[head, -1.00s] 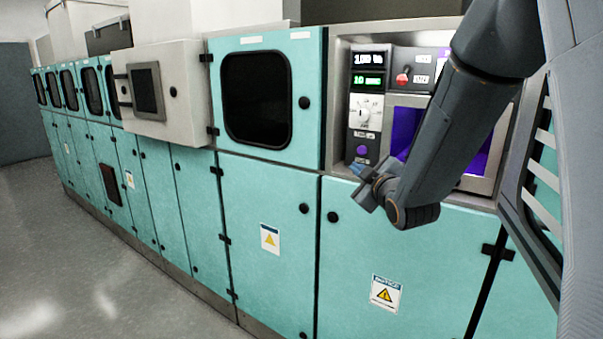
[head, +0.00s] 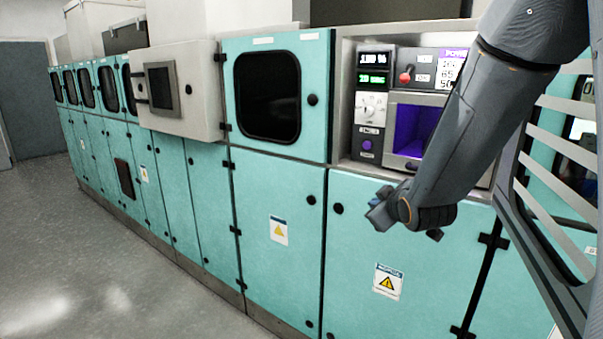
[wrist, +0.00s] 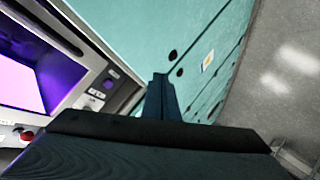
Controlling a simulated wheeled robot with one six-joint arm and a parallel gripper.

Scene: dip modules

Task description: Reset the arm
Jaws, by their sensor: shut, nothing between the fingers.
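My arm hangs down from the upper right in the head view, in front of the control recess. My gripper (head: 380,209) is at its lower end, small and partly hidden by the wrist joint, in front of the teal cabinet doors. In the wrist view my gripper (wrist: 160,82) points away with its fingers together and nothing between them. No held object shows in either view.
A control panel (head: 370,106) with lit displays and a knob sits beside a purple-lit opening (head: 413,130). Teal cabinets (head: 279,210) run to the far left, with a beige box (head: 200,90) jutting out. The grey floor (head: 90,260) at left is clear.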

